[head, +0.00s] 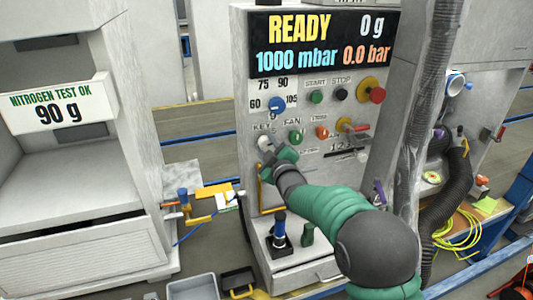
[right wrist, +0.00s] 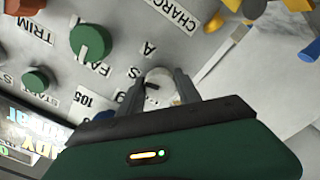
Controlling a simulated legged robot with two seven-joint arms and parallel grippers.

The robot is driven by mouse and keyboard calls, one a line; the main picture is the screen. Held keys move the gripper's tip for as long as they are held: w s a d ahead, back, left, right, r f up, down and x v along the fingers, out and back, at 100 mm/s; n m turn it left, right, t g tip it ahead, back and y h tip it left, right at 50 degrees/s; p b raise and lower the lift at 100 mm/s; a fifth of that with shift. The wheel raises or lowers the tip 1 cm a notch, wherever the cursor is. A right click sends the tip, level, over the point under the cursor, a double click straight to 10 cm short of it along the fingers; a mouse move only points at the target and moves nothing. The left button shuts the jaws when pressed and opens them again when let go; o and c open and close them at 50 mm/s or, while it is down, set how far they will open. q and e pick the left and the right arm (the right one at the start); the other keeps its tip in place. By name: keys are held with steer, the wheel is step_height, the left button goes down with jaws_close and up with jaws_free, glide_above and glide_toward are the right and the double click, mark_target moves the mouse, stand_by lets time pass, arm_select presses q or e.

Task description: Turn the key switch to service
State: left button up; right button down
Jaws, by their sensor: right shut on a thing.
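The key switch (head: 263,141) is a pale round knob at the left of the grey control panel, beside the KEY label. My right gripper (head: 268,149) reaches it from below right. In the right wrist view the key switch (right wrist: 160,76) shows as a whitish disc with a dark mark, between the two grey fingers of my right gripper (right wrist: 158,88). The fingers are closed on its sides. The fingers and gripper body partly cover the switch and its labels, so I cannot read which position it is in. My left gripper is not in view.
A green FAN knob (head: 295,137) sits close to the right of the switch, with a blue dial (head: 277,104) above. A red emergency button (head: 377,95) is at the panel's upper right. The display (head: 323,42) reads READY. A grey hose (head: 428,120) hangs at the right.

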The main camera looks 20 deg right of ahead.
steer(key=shift+a+f+n+b, duration=0.1)
steer(key=shift+f+n+b, duration=0.05)
steer(key=shift+n+b, duration=1.15)
steer(key=shift+n, duration=0.4)
steer(key=c, duration=0.9)
jaws_free()
steer(key=shift+o, duration=0.2)
steer(key=s, duration=1.6)
steer(key=shift+s+d, duration=0.25)
steer(key=shift+s, duration=0.15)
